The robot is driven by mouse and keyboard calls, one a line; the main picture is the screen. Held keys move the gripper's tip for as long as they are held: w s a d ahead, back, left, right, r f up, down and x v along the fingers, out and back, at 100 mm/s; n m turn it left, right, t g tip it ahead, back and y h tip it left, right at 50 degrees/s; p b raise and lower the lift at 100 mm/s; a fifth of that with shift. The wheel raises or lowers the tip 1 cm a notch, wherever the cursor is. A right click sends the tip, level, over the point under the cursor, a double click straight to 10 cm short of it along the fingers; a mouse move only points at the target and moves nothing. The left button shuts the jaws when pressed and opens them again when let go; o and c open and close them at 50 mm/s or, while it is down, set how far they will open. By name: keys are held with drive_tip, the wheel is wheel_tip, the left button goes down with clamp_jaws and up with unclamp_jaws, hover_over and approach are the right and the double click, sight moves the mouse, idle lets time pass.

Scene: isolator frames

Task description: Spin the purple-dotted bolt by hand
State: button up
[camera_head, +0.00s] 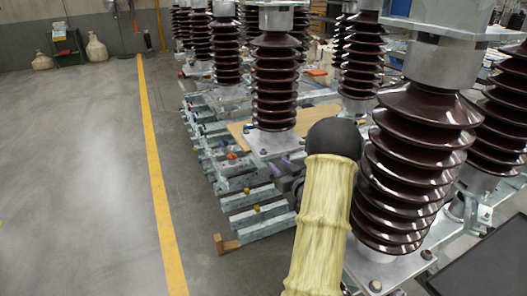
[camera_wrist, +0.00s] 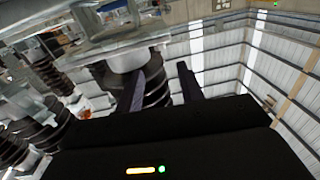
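I cannot make out a purple-dotted bolt in either view. In the wrist view my gripper (camera_wrist: 160,72) has its two dark fingers apart, with a ribbed brown insulator (camera_wrist: 156,90) showing behind the gap. Nothing is seen held between the fingers. In the head view my gripper (camera_head: 287,185) is a small dark shape, mostly hidden behind my yellow-sleeved arm. It is near the metal base frame (camera_head: 262,226) of the insulator row. Small coloured spots on the frame include an orange one (camera_head: 231,156) and a yellow-orange one (camera_head: 256,208).
Tall brown ribbed insulators stand close on the right, one large (camera_head: 420,150) beside my arm and another (camera_head: 275,85) behind. A wooden board (camera_head: 240,132) lies on the frames. The grey floor (camera_head: 75,170) left of the yellow line (camera_head: 157,185) is clear.

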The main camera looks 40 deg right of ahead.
sight(265, 152)
drive_tip(key=w, duration=0.3)
drive_tip(key=w+d, duration=0.1)
drive_tip(key=w, duration=0.7)
drive_tip(key=shift+w+d, duration=0.1)
drive_tip(key=shift+d, duration=0.25)
drive_tip(key=shift+c, duration=0.5)
clamp_jaws()
